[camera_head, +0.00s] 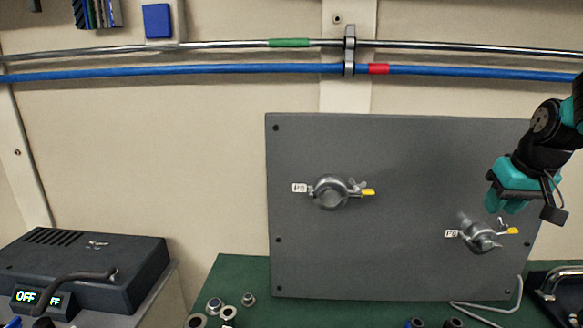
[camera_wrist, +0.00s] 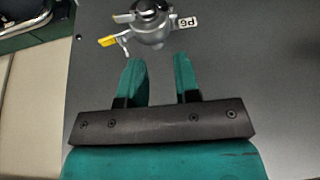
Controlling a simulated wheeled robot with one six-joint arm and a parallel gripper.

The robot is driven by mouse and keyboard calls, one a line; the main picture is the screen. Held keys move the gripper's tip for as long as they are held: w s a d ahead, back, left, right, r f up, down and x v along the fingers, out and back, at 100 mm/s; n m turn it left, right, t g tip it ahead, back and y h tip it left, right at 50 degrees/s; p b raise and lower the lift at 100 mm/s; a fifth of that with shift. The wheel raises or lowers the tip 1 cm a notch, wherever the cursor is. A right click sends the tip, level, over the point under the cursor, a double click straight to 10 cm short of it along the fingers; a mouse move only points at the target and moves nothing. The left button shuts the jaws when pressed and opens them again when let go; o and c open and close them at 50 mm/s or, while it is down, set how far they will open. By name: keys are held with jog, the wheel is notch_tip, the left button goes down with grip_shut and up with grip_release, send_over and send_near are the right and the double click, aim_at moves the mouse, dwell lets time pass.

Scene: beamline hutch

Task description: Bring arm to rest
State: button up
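My gripper (camera_head: 507,206) is at the right of the head view, in front of the grey panel (camera_head: 400,140) and above the lower right clamped fitting (camera_head: 482,238). In the wrist view, my gripper (camera_wrist: 160,78) has its two teal fingers apart with nothing between them. The same kind of metal fitting (camera_wrist: 152,28), with a yellow-tipped lever and a small white label, lies beyond the fingertips, apart from them. My arm comes in from the right edge of the head view.
A second clamped fitting (camera_head: 331,192) is on the panel's left half. A green bench (camera_head: 232,275) holds several rings and small parts. A dark box (camera_head: 85,268) with an OFF display stands at left. A blue pipe (camera_head: 200,71) and metal pipe cross the wall above.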

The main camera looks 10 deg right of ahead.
jog(key=s+a+f+n+y+b, duration=0.1)
jog(key=s+a+n+y, duration=0.15)
jog(key=a, duration=1.15)
jog(key=s+a+f+n+g+y+b, duration=0.1)
jog(key=s+a+f+n+g, duration=0.1)
jog(key=s+a, duration=0.6)
jog(key=s+a+f+n+g+y+b, duration=0.1)
jog(key=s+a+f+n+g, duration=0.1)
jog(key=s+a+n, duration=0.3)
jog(key=s+a, duration=0.4)
jog(key=a, duration=0.2)
jog(key=shift+s, duration=0.25)
jog(key=shift+o, duration=0.2)
jog(key=shift+d, duration=0.1)
